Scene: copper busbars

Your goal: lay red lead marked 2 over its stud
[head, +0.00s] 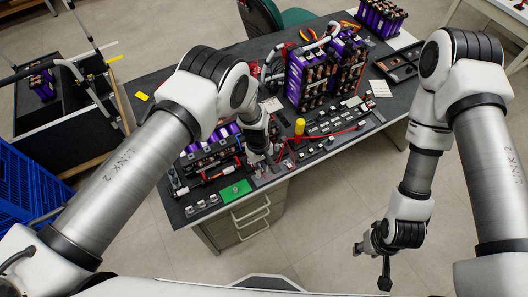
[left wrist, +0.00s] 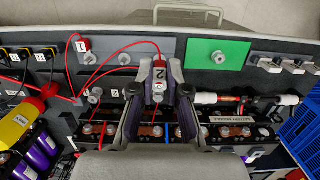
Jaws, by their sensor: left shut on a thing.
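The red lead marked 2 (left wrist: 159,72) has a red end with a white tag and shows between the fingers of my left gripper (left wrist: 161,107) in the left wrist view. In the head view my left gripper (head: 263,155) reaches down at the near edge of the bench. It is shut on the lead's end. A small white label 2 (left wrist: 115,93) sits left of the fingers, with a round metal stud (left wrist: 95,96) beside it. What lies beneath the held end is hidden. My right gripper (head: 372,258) hangs off the bench with its fingers apart, empty.
A red lead marked 1 (left wrist: 82,46) lies at a grey plate, near another round metal post (left wrist: 124,58). A green pad (left wrist: 218,53) and metal clips (left wrist: 270,65) lie to the right. Purple battery modules (head: 310,75) stand behind.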

